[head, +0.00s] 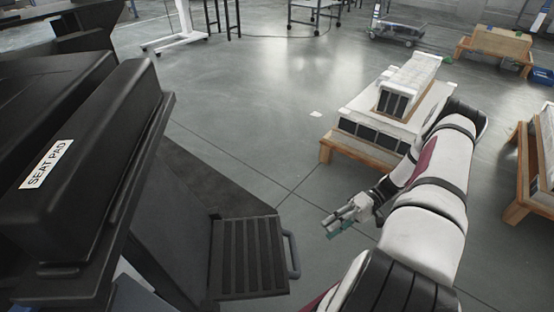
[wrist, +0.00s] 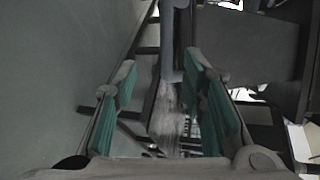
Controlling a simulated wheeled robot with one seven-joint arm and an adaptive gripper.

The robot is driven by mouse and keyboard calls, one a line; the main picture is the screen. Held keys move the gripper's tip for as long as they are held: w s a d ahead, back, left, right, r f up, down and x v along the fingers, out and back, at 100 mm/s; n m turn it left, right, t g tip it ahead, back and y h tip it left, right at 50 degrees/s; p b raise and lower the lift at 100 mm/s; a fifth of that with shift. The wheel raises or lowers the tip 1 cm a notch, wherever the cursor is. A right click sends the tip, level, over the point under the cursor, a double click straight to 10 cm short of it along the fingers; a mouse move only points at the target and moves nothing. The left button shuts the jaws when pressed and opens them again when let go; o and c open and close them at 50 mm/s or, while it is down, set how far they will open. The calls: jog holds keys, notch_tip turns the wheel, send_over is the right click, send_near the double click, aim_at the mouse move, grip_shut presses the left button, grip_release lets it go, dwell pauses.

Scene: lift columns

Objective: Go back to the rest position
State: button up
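My gripper (head: 340,222) is at the end of my white arm, in the lower middle of the head view, above the grey floor. In the wrist view my gripper (wrist: 163,108) shows two fingers with green pads set well apart. Nothing is between the pads; a grey bar and dark parts show beyond them. No object is held.
A black unit with a "SEAT PAD" label (head: 46,164) stands at the left. A ribbed dark step (head: 249,256) with a side handle is left of my gripper. White boxed units sit on a wooden pallet (head: 362,157) behind my arm. Open floor (head: 240,110) lies beyond.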

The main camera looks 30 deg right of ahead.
jog(key=w+a+r+n+g+h, duration=0.1)
jog(key=a+r+g+h, duration=0.15)
jog(key=r, duration=0.75)
jog(key=w+a+r+g+h, duration=0.1)
jog(key=w+a+r+h, duration=0.2)
jog(key=r, duration=0.7)
jog(key=a+r+n+g+h, duration=0.1)
jog(key=a+r+g+h, duration=0.2)
jog(key=r, duration=0.7)
jog(key=s+a+r+t+h+p, duration=0.15)
jog(key=s+a+r+h, duration=0.25)
jog(key=s+a+r, duration=0.45)
jog(key=s+a+r+t+h, duration=0.2)
jog(key=s+a+t+h, duration=0.3)
jog(key=s, duration=0.6)
notch_tip(320, 180, up, 40)
jog(key=t+y+p, duration=0.2)
jog(key=t+p, duration=0.1)
jog(key=p, duration=3.5)
jog(key=shift+w+a, duration=0.15)
jog(key=shift+a, duration=0.05)
